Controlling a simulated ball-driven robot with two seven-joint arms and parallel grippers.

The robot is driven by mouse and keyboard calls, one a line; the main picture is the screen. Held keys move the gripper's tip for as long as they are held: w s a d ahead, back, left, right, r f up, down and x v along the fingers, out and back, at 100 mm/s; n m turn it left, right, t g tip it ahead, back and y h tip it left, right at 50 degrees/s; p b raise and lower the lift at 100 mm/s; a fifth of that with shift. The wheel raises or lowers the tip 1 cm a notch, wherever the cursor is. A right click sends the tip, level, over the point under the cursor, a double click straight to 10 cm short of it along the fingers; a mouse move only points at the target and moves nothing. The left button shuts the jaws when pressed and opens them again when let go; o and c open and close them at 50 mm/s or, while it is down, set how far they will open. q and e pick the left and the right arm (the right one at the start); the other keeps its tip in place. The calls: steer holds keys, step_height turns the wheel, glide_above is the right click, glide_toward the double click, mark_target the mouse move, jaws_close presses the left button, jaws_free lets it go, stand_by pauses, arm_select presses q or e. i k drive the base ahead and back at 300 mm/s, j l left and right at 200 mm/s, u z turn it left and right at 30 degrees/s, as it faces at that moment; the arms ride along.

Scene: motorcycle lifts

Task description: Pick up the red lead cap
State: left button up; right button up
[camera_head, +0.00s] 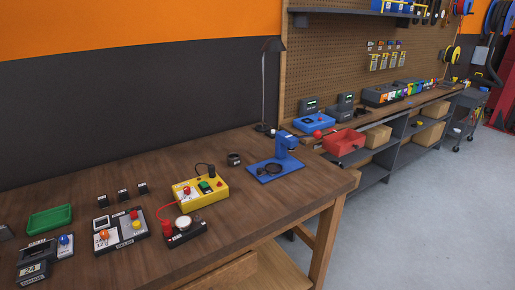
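A red cylindrical piece (167,227), which looks like the red lead cap, stands at the left end of a small dark block (187,235) on the wooden bench. A red wire (166,208) runs from near its top toward the yellow box (200,193) behind it. A round white-faced dial (183,222) sits right beside it. Whether the cap sits over a post or only on the block is too small to tell. Neither of my grippers is in view.
A grey panel with coloured knobs (120,230) lies left of the block. A green tray (49,219) and a small grey device (33,270) are farther left. A blue stand (277,168) is at the right. The bench's front edge (262,230) is fairly clear.

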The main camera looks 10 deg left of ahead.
mark_target(166, 227)
steer(key=u, duration=1.2)
